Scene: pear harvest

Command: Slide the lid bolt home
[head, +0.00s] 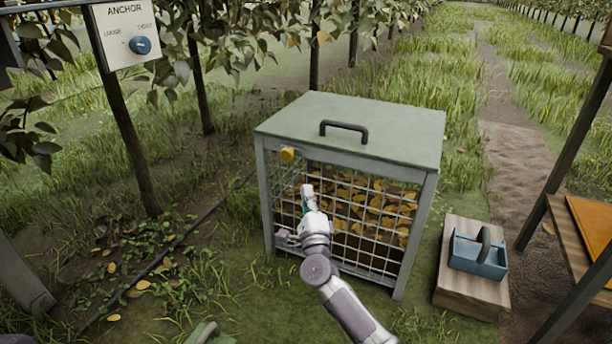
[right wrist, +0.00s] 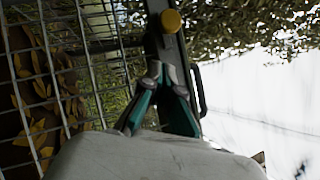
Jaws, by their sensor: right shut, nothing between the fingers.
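The bin is a grey-framed box with a flat green lid (head: 375,115) that lies down on it and has a dark handle (head: 344,130). A yellow round knob (head: 287,154), which looks like the bolt's knob, sits at the upper left of the bin's front, just under the lid. It also shows in the right wrist view (right wrist: 171,21). My right gripper (head: 307,190) is shut and empty in front of the mesh, below and right of the knob. In the right wrist view its teal-sided fingers (right wrist: 166,72) point toward the knob, with a gap between. My left gripper is not visible.
Wire mesh (head: 365,215) covers the bin's front, with yellow leaves behind it. A blue tote (head: 478,256) stands on a wooden block (head: 470,296) at right. An anchor sign (head: 125,30) with a blue knob is at upper left. Grass lies left of the bin.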

